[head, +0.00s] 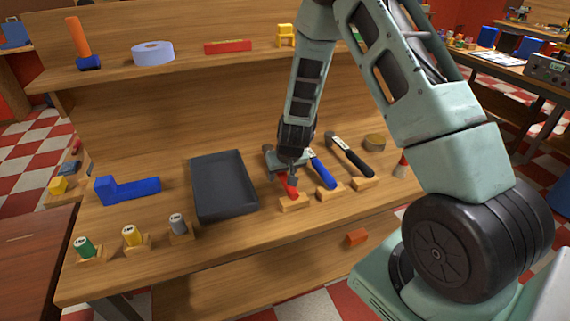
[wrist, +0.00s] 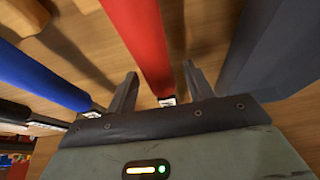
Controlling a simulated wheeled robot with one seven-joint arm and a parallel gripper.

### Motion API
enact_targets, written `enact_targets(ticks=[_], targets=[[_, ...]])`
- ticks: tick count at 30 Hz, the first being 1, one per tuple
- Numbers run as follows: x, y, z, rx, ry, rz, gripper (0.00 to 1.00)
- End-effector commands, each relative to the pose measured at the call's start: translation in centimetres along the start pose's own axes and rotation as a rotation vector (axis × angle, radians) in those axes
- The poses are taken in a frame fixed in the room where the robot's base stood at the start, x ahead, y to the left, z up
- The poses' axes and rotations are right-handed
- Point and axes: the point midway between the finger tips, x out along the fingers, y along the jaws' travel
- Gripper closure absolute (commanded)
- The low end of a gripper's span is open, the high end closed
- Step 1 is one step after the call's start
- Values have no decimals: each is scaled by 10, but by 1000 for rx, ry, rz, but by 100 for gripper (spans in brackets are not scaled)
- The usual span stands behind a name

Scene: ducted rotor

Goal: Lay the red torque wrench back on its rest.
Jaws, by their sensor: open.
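The red torque wrench (head: 292,189) is at the right of the black tray. Its red handle end appears to lie on a small wooden rest (head: 293,204); my gripper hides much of the rest of it. My gripper (head: 287,174) reaches down over the wrench. In the wrist view the red handle (wrist: 142,40) runs between the two open fingers (wrist: 162,87), with a gap on either side. A pale label shows at the handle's lower end; the part beyond is hidden by my gripper body.
A blue-handled wrench (head: 323,171) and a black-handled one (head: 351,157) lie on rests to the right. The black tray (head: 195,190) stands close on the left. A blue block (head: 128,190) and several capped cylinders are further left. A shelf (head: 190,66) runs above the bench.

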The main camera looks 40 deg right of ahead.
Motion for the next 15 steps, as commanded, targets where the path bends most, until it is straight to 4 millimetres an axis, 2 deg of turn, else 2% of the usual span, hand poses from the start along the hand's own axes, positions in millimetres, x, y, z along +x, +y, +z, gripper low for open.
enact_targets(ticks=[5,15], targets=[[-20,0,-1,-1,4,0,48],[-89,-1,-1,-1,6,-1,48]])
